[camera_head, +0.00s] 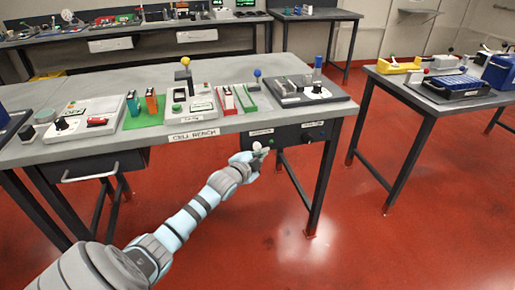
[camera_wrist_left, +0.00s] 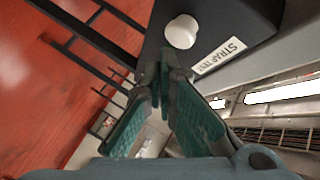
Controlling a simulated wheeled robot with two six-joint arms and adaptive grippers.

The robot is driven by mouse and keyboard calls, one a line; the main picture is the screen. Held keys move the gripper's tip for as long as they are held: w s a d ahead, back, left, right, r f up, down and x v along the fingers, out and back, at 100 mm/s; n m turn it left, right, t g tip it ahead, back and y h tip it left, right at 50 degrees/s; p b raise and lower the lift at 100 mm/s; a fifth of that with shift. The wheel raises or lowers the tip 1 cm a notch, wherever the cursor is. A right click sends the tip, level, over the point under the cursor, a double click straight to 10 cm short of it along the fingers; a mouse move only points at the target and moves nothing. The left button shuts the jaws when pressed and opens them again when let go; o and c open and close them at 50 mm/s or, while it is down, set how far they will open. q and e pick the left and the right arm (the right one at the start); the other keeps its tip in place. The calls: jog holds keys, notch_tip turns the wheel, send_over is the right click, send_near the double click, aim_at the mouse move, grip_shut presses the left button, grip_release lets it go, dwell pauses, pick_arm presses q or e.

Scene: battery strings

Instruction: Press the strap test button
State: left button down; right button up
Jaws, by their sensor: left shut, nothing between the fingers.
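The strap test button is a round white knob (camera_wrist_left: 181,32) on a dark box face, beside a white STRAP TEST label (camera_wrist_left: 219,55) in the left wrist view. My left gripper (camera_wrist_left: 165,62) is shut and empty, with its fingertips close to the button; I cannot tell whether they touch it. In the head view my left gripper (camera_head: 262,153) reaches up to the dark panel (camera_head: 292,135) under the front edge of the cell bench and partly covers the button area. My right gripper is not in view.
A green button (camera_head: 279,143) and a dark knob (camera_head: 306,138) sit right of my gripper on the same panel. The red floor in front is clear.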

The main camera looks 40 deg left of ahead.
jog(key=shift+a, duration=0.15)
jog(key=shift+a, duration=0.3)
pick_arm(q)
jog(key=shift+a, duration=0.1)
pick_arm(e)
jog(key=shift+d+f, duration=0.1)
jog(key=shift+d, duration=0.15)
pick_arm(q)
jog(key=shift+w+a, duration=0.25)
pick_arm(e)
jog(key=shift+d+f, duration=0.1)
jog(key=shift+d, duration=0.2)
pick_arm(q)
jog(key=shift+b, duration=0.3)
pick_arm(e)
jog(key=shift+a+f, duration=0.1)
